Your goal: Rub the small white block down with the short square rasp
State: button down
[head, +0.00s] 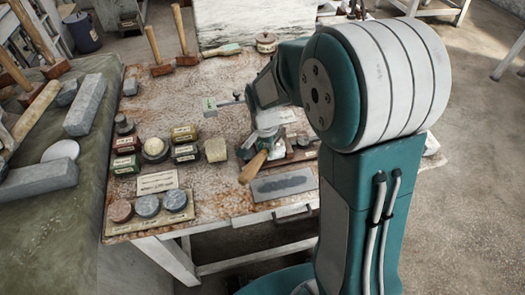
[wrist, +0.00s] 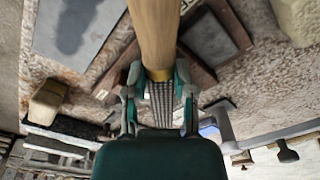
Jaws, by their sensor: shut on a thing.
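My gripper (wrist: 158,100) is shut on a tool with a wooden handle, a brass ferrule and a dark cross-cut metal part, the rasp (wrist: 160,93). In the head view my gripper (head: 266,137) is over the right part of the table, with the rasp's handle (head: 253,167) pointing toward the near edge. My arm hides much of the rasp there. A small off-white block (head: 215,150) sits on the table left of the gripper, apart from it. A pale block also shows at the top right of the wrist view (wrist: 297,20).
A grey slab (head: 283,185) with a dark smudge lies near the table's front edge. Several labelled tins (head: 184,134) and round discs (head: 147,206) stand on the left. Mallets (head: 185,50) stand at the back. A wooden-edged board (wrist: 215,40) lies below the gripper.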

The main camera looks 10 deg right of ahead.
aim_at(257, 159)
jog(key=shift+s+a+r, duration=0.1)
jog(key=shift+s+a, duration=1.45)
jog(key=shift+s, duration=0.05)
jog(key=shift+w, duration=0.1)
jog(key=shift+w+d+r, duration=0.7)
jog(key=shift+w+d, duration=0.05)
jog(key=shift+d, duration=0.05)
jog(key=shift+d+f, duration=0.15)
jog(key=shift+d, duration=1)
jog(key=shift+f, duration=0.55)
